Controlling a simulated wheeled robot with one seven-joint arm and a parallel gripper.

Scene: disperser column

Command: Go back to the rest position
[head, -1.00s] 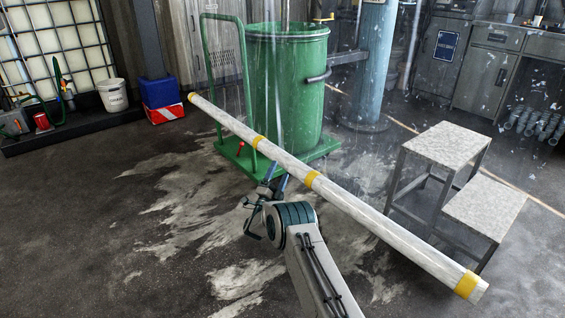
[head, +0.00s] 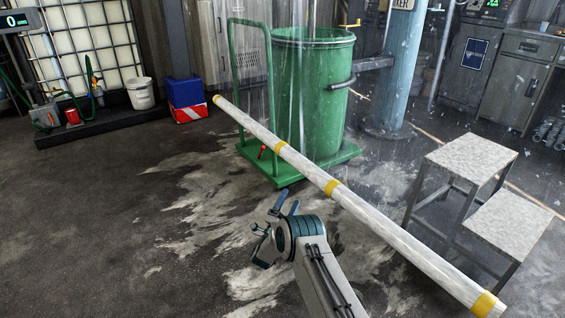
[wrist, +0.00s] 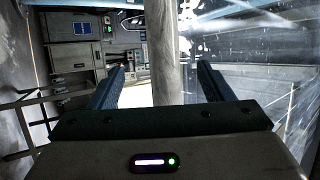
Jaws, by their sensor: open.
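My gripper (head: 287,200) is at the lower middle of the head view, small and partly hidden by my arm. In the wrist view my gripper (wrist: 160,78) shows two dark blue fingers spread wide apart with nothing held between them. A pale grey upright shape (wrist: 162,45) stands beyond the fingers; I cannot tell whether it is the pillar or the pole.
A white pole with yellow bands (head: 385,228) crosses diagonally close to my arm. A green drum (head: 312,95) stands on a green trolley (head: 345,154) behind it. A two-step stand (head: 470,158) is at right. The floor (head: 90,220) at left is clear.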

